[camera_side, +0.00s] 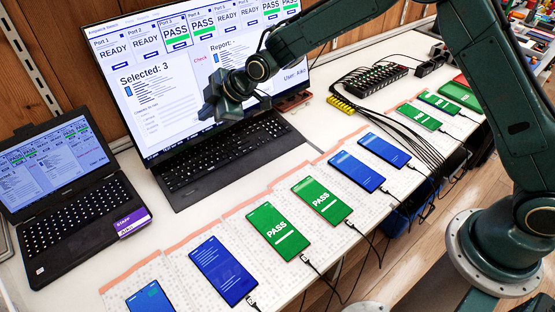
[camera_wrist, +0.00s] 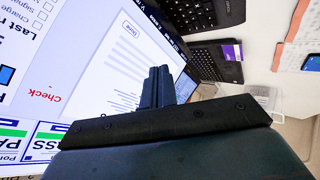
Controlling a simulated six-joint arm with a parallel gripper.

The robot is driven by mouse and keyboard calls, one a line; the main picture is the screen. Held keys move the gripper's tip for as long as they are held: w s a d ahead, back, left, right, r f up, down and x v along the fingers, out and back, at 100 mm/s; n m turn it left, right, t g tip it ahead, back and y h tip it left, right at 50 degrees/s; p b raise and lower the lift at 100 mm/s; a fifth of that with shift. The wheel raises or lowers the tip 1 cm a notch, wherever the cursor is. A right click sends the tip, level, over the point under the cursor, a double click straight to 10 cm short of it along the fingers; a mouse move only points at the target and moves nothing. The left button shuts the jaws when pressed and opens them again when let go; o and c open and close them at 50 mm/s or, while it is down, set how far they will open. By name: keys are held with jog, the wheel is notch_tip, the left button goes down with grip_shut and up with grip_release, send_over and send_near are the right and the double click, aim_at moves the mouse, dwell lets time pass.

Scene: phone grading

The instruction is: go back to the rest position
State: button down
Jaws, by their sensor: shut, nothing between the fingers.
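My gripper (camera_side: 222,104) is in front of the large laptop's screen (camera_side: 150,85), above its keyboard, in the side view. In the wrist view my gripper's fingers (camera_wrist: 158,75) are together, with nothing between them, against the bright screen (camera_wrist: 110,50). I cannot tell whether the fingertips touch the screen. The screen shows a row of ports marked READY or PASS and the words "Selected: 3".
A row of phones lies along the bench, some green with PASS (camera_side: 278,231) and some blue (camera_side: 222,270), with cables at the front edge. A small laptop (camera_side: 60,170) with a purple card (camera_side: 132,222) stands left. A black hub (camera_side: 368,79) sits behind.

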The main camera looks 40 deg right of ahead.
jog(key=s+d+r+m+h, duration=0.3)
jog(key=s+d+r+m, duration=0.4)
jog(key=s+d+r, duration=0.85)
jog(key=s+d+m+g+h, duration=0.1)
jog(key=s+d+m, duration=0.3)
jog(key=s, duration=0.9)
jog(key=s+d+m+g+h, duration=0.1)
jog(key=s+d+m, duration=0.3)
jog(key=s, duration=1)
jog(key=shift+s+r, duration=0.15)
jog(key=shift+r, duration=0.3)
